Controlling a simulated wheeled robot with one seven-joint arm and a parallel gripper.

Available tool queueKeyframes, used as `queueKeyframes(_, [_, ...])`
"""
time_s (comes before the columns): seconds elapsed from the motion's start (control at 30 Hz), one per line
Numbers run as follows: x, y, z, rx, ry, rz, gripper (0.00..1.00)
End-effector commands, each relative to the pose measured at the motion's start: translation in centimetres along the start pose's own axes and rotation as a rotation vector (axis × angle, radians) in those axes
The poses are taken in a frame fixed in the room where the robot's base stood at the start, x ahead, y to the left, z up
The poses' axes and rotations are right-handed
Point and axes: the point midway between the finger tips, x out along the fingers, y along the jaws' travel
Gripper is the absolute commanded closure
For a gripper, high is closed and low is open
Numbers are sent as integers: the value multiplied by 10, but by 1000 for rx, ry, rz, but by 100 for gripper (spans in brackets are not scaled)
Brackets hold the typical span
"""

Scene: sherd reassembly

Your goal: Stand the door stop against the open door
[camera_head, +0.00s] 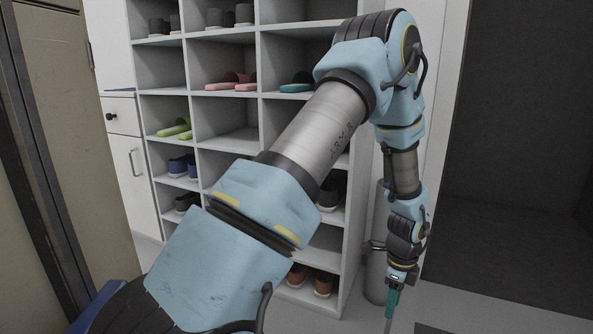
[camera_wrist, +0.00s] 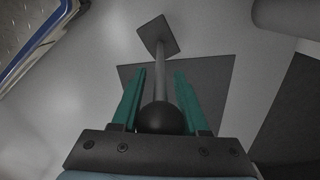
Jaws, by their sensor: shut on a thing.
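The door stop (camera_wrist: 161,80) shows in the wrist view as a grey rod with a dark round knob at its near end and a square plate (camera_wrist: 157,36) at its far end. My gripper (camera_wrist: 160,73) has its teal fingers on either side of the rod near the knob and is shut on it. In the head view my gripper (camera_head: 391,303) hangs low, pointing down, with a thin part of the rod (camera_head: 388,326) below it. I cannot tell whether the plate touches the floor. A beige panel (camera_head: 70,130) stands at the far left; I cannot tell whether it is the open door.
A white shelf (camera_head: 225,45) with several pairs of shoes stands behind my arm. A grey cylinder (camera_head: 377,275) stands close behind my gripper. A dark opening (camera_head: 525,110) is at the right. A dark mat (camera_wrist: 215,78) lies on the pale floor (camera_wrist: 90,50) below my gripper.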

Motion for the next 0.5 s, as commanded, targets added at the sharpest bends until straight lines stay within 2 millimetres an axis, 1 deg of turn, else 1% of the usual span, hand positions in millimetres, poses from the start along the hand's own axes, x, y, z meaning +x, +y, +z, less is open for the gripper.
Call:
queueKeyframes(0.2, [-1, 0, 0, -3, 0, -1, 100])
queueKeyframes(0.5, [-5, 0, 18, -96, -5, 1, 100])
